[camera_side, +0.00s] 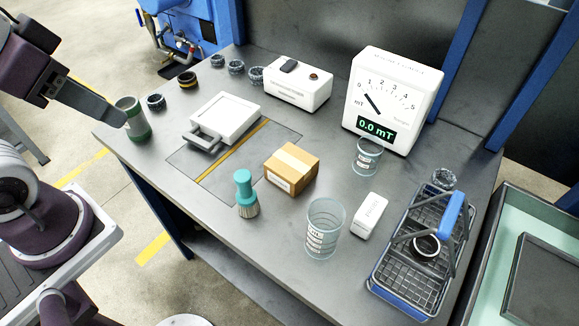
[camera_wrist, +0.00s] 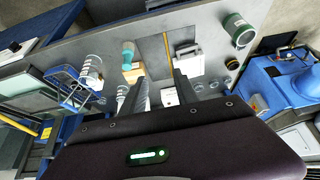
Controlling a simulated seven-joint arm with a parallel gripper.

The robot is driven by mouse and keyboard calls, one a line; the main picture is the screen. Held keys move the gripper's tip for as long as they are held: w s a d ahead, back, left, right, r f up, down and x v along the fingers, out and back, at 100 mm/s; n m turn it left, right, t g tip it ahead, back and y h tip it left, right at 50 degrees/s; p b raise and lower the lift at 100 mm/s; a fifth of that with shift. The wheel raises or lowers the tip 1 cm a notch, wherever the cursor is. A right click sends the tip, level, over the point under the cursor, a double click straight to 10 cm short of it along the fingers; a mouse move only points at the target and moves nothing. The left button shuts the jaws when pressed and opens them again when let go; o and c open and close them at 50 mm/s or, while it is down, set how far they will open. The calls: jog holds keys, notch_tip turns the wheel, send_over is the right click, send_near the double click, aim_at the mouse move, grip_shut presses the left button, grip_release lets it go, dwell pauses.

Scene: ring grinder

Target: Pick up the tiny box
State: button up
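A small cardboard box (camera_side: 292,168) with a pale tape strip and a label sits on the grey bench, right of the yellow line. It also shows in the wrist view (camera_wrist: 134,73), left of my fingers. A small white box (camera_side: 370,215) lies between a glass beaker and the blue basket. My gripper (camera_side: 112,114) is at the upper left in the side view, well apart from both boxes, its tip overlapping the green-banded jar in the picture. In the wrist view my gripper (camera_wrist: 162,77) has its two fingers apart with nothing held between them.
A teal brush (camera_side: 246,192) stands beside the cardboard box. Glass beakers (camera_side: 325,230), a blue wire basket (camera_side: 415,255), a white meter (camera_side: 393,98), a white handled plate (camera_side: 225,118) and a green-banded jar (camera_side: 131,119) stand around. Several dark rings lie along the back left edge.

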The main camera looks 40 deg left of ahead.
jog(key=o, duration=1.4)
jog(key=shift+c, duration=0.2)
jog(key=m+g, duration=0.5)
jog(key=m, duration=1.3)
send_over(291, 161)
jog(key=f, duration=1.8)
jog(key=shift+s+a, duration=0.1)
jog(key=shift+s, duration=0.2)
jog(key=shift+m+g, duration=0.3)
jog(key=f, duration=0.8)
jog(key=shift+w+f, duration=0.1)
jog(key=shift+w, duration=0.2)
